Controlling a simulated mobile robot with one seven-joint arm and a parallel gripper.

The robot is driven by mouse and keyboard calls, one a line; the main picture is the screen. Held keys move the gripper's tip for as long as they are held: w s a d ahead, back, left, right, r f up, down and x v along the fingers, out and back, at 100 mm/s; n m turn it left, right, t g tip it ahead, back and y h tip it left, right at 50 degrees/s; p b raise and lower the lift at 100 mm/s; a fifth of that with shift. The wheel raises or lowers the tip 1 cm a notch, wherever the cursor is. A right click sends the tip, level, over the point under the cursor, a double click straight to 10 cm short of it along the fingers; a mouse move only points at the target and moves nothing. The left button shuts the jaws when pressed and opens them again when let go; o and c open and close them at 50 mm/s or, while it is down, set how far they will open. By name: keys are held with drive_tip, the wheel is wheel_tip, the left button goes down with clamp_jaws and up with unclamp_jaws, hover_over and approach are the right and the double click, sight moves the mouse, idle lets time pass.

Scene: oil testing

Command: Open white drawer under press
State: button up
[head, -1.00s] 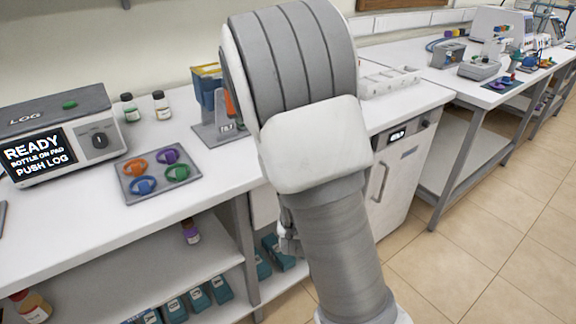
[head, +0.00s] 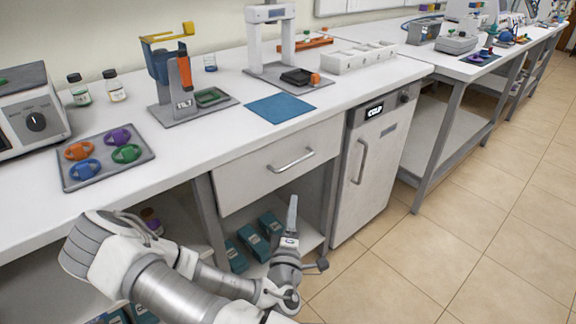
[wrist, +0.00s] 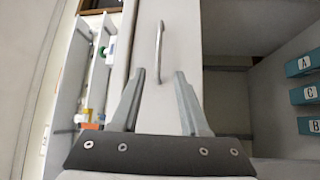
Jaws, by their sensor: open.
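The white drawer (head: 262,170) sits under the bench top, below the white press (head: 277,45), and is closed. Its metal bar handle (head: 291,160) is on the front panel. In the wrist view the drawer front (wrist: 180,50) is ahead, with its handle (wrist: 160,38) standing beyond and between my finger tips. My gripper (head: 292,210) is below the drawer, near the lower shelf, pointing up. In the wrist view my gripper (wrist: 161,75) has its two fingers apart and empty, and they do not appear to touch the handle.
A small white cabinet (head: 372,165) with a display stands right of the drawer. Teal boxes (head: 270,224) lie on the shelf below. A blue mat (head: 281,108) and an orange-and-blue device (head: 172,75) are on the bench. Open floor (head: 460,240) lies to the right.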

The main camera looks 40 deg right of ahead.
sight(297, 162)
drive_tip(key=b+x, duration=0.2)
drive_tip(key=x, duration=1.5)
drive_tip(key=shift+w+r+b, duration=0.1)
drive_tip(key=shift+w+b, duration=0.05)
drive_tip(key=shift+b, duration=0.2)
clamp_jaws()
idle(0.5)
